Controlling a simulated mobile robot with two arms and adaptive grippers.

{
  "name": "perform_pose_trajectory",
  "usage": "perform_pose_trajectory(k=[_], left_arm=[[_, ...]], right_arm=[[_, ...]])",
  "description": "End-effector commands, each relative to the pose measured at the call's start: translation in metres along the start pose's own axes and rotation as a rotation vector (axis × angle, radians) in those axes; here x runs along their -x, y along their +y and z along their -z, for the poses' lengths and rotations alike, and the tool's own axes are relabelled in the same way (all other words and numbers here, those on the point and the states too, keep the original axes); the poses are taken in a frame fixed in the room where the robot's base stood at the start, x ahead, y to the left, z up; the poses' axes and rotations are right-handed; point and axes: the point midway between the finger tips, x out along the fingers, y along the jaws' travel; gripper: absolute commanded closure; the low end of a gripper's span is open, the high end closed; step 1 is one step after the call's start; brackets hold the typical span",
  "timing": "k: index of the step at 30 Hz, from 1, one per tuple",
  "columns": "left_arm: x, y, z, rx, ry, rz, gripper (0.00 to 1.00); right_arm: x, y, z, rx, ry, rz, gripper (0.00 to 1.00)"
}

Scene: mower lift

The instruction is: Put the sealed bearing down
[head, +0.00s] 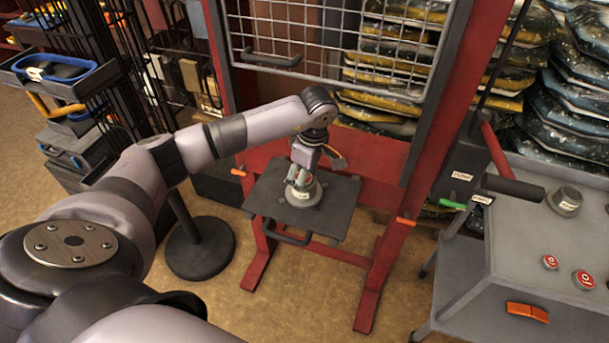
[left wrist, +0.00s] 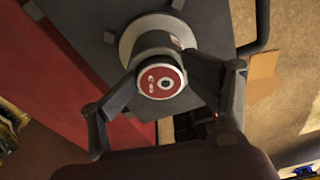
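The sealed bearing (left wrist: 160,82) shows in the left wrist view as a dark cylinder with a red labelled face and a wide pale flange behind it. In the head view the bearing (head: 301,193) is a grey, labelled piece at the middle of the dark lift plate (head: 335,205), and it looks seated on it. My left gripper (head: 303,176) is over it from above. In the left wrist view my left gripper's fingers (left wrist: 162,72) lie against both sides of the dark cylinder. The flange's contact with the plate (left wrist: 85,12) is partly hidden. My right gripper is not in view.
A red frame (head: 436,100) with a wire mesh guard (head: 340,45) stands behind the plate. A grey cart (head: 540,250) with red buttons and a labelled grey cylinder (head: 565,201) is at the right. A round black stand base (head: 200,250) is on the floor at left.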

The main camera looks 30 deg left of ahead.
Motion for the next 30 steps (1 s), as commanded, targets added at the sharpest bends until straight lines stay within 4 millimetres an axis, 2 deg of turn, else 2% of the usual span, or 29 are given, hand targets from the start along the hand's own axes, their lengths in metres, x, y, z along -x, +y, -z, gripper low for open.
perform_pose_trajectory(k=[5,11,13,24,30], left_arm=[[-0.001,-0.001,-0.002,-0.003,-0.003,0.003,0.42],[0.015,-0.001,0.001,-0.002,-0.002,0.002,0.42],[0.021,0.002,0.001,-0.002,-0.002,-0.006,0.42],[0.106,0.002,0.001,0.001,0.000,-0.008,0.42],[0.129,0.001,0.002,0.002,0.000,-0.004,0.42]], right_arm=[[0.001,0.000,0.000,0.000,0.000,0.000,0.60],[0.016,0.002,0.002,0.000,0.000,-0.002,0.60],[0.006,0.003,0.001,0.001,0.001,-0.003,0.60],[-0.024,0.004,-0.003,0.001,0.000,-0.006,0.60],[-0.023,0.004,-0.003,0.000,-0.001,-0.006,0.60]])
